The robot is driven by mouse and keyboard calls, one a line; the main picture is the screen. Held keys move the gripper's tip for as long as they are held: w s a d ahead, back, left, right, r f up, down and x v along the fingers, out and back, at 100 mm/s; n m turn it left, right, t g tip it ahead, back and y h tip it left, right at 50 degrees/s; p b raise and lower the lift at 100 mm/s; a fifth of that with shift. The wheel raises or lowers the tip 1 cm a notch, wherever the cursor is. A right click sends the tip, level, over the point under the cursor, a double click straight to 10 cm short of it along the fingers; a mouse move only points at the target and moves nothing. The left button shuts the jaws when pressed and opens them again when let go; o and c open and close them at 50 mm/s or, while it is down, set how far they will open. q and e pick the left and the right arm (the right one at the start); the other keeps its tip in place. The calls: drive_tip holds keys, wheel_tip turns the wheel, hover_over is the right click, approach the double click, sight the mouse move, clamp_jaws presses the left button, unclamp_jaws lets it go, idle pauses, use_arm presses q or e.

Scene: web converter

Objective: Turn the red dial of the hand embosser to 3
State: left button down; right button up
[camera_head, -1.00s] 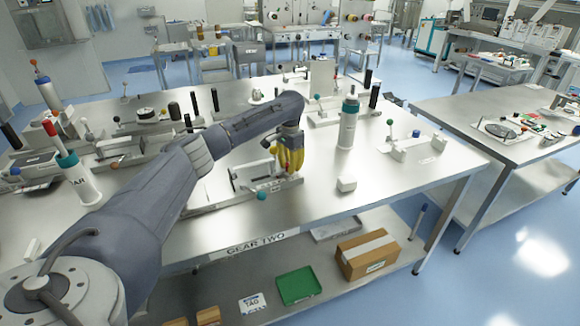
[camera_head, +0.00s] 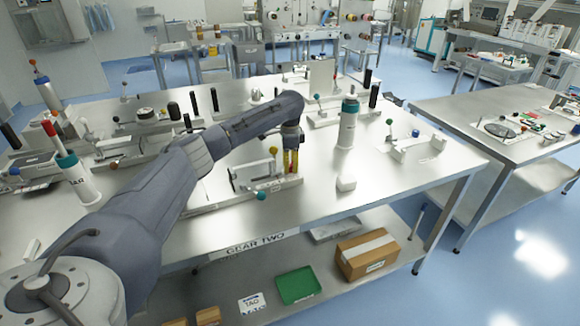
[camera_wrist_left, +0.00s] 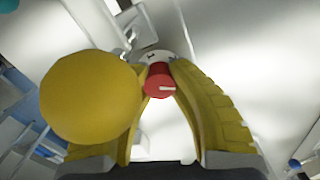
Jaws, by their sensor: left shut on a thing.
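The hand embosser (camera_head: 250,175) is a pale metal device near the front edge of the steel table, with a yellow ball (camera_head: 274,151) on it. My left gripper (camera_head: 290,171) has yellow fingers and reaches down at its right end. In the left wrist view the fingers are shut on the red dial (camera_wrist_left: 159,86), one on each side. A white line on the dial's face points right. A pale disc with dark marks (camera_wrist_left: 152,57) shows behind the dial; I cannot read its numbers. The yellow ball (camera_wrist_left: 92,97) covers part of the left finger. In the head view the dial is hidden. My right gripper is not in view.
A white cylinder with a teal top (camera_head: 347,125) stands behind that block. Another white fixture (camera_head: 416,146) sits farther right. The front right of the table is clear.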

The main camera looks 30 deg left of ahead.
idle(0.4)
use_arm(q)
drive_tip(key=c, duration=1.1)
unclamp_jaws()
drive_tip(key=shift+o, duration=0.2)
drive_tip(key=shift+r, duration=0.1)
wheel_tip(320, 180, up, 12)
